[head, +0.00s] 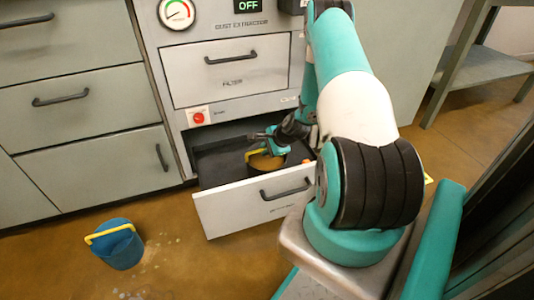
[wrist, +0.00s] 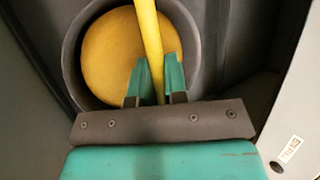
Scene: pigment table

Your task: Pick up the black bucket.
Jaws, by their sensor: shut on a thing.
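The black bucket (wrist: 72,60) stands in the open bottom drawer (head: 250,203) of the dust extractor. Its dark round rim and yellow contents (wrist: 108,55) fill the upper part of the wrist view. A yellow handle (wrist: 148,30) crosses over it. My gripper (wrist: 156,85) is shut on this handle, with one teal finger on each side. In the head view my gripper (head: 274,145) reaches down into the drawer, and the bucket (head: 257,170) is partly hidden behind the drawer front and my arm.
A blue bucket (head: 120,246) with a yellow handle stands on the floor at the lower left, beside pale spots. The filter drawer (head: 228,72) above is closed. A grey shelf (head: 480,68) stands at the right.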

